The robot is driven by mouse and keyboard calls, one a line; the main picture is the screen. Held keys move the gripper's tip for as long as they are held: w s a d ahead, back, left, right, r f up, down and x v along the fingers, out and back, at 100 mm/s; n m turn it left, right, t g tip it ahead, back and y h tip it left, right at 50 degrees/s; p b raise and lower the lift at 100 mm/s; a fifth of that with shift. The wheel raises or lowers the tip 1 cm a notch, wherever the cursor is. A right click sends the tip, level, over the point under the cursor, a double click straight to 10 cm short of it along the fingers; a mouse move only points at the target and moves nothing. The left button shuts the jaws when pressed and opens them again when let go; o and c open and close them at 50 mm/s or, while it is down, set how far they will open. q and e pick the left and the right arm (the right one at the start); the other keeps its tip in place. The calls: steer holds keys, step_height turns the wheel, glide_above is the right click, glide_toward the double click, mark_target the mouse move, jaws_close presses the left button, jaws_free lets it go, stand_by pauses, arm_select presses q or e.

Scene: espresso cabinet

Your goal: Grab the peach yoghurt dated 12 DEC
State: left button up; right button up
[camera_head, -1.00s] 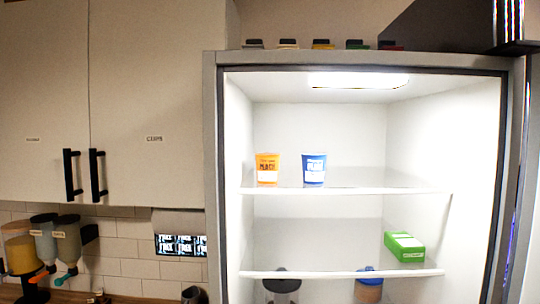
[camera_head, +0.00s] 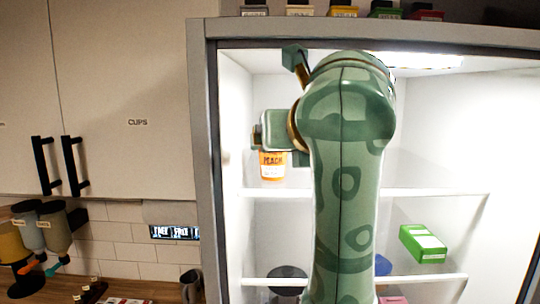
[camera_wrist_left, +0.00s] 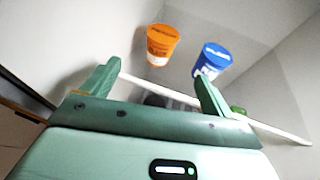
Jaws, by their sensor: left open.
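An orange cup (camera_head: 272,168) marked PEACH stands on the upper shelf of the lit cabinet; the date on its white label is too small to read. My left arm reaches into the cabinet and partly covers this cup. The left gripper, in the left wrist view (camera_wrist_left: 158,72), is open and empty. The orange cup (camera_wrist_left: 161,44) stands upright beyond and between its fingertips, apart from them. A blue cup (camera_wrist_left: 212,60) stands to its right, near the line of the right finger; my arm hides it in the head view. My right gripper is not in view.
The upper shelf's front edge (camera_head: 440,191) runs below the cups. A green box (camera_head: 423,244) lies on the lower shelf at right. The cabinet's left frame (camera_head: 203,150) is close to the orange cup. Shut cupboards with black handles are at left.

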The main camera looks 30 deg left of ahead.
mark_target(273, 160)
arm_select(q)
steer(key=p+x, duration=0.1)
steer(key=x, duration=1)
steer(key=shift+w+d+r, duration=0.1)
steer(key=p+x, duration=0.1)
steer(key=x, duration=0.4)
steer(key=shift+w+d, duration=0.1)
steer(key=shift+w, duration=0.05)
steer(key=shift+w+f, duration=0.15)
steer(key=shift+f, duration=0.05)
steer(key=shift+r, duration=0.1)
steer(key=c, duration=1)
steer(key=shift+c, duration=0.8)
